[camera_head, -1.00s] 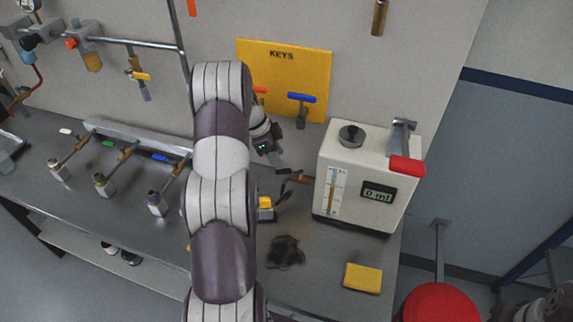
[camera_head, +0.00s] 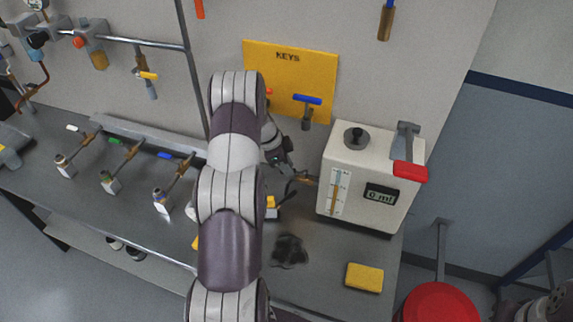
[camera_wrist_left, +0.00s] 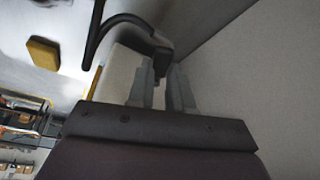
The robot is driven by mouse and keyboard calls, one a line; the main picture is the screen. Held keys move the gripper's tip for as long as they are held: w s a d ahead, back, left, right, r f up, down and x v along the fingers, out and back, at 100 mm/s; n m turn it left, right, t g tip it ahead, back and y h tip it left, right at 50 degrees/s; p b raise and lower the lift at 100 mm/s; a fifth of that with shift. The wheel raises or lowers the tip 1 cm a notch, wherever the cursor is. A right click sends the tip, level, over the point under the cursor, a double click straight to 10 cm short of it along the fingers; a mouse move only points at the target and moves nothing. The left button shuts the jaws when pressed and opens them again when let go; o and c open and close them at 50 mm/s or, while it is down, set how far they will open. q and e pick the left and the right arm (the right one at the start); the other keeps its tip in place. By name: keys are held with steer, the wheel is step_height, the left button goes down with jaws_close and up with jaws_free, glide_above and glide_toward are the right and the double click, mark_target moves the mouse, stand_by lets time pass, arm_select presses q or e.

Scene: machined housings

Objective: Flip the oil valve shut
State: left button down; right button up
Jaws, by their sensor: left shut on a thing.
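A cream oil dispenser (camera_head: 345,195) stands on the bench with a sight gauge, a display that seems to read 0 ml and a red-handled lever (camera_head: 410,168). A brass spout fitting (camera_head: 306,180) leaves its left side and leads to a dark curved tube (camera_head: 272,203), which also shows in the left wrist view (camera_wrist_left: 100,38). My left gripper (camera_head: 287,172) is at this fitting, partly hidden by my arm. In the left wrist view its fingers (camera_wrist_left: 163,80) are shut on a dark valve part (camera_wrist_left: 161,60) at the tube's end. The valve's exact position cannot be told. My right gripper is out of view.
A yellow KEYS board (camera_head: 322,75) with a blue-handled key (camera_head: 307,103) hangs behind. A red stool (camera_head: 440,303) is at lower right.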

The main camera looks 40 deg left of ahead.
arm_select(q)
steer(key=shift+f+b, duration=0.15)
steer(key=shift+b, duration=0.4)
steer(key=s+d+n+t+y+b, duration=0.1)
steer(key=d+n+y, duration=0.3)
steer(key=n, duration=0.9)
steer(key=shift+s+d+r+n+t+y+b, duration=0.3)
steer(key=shift+d+r+y+b, duration=0.1)
steer(key=shift+d, duration=0.6)
steer(key=c, duration=1.1)
jaws_free()
steer(key=shift+c, duration=0.2)
steer(key=shift+o, duration=0.6)
steer(key=shift+d+f, duration=0.1)
steer(key=shift+f, duration=0.05)
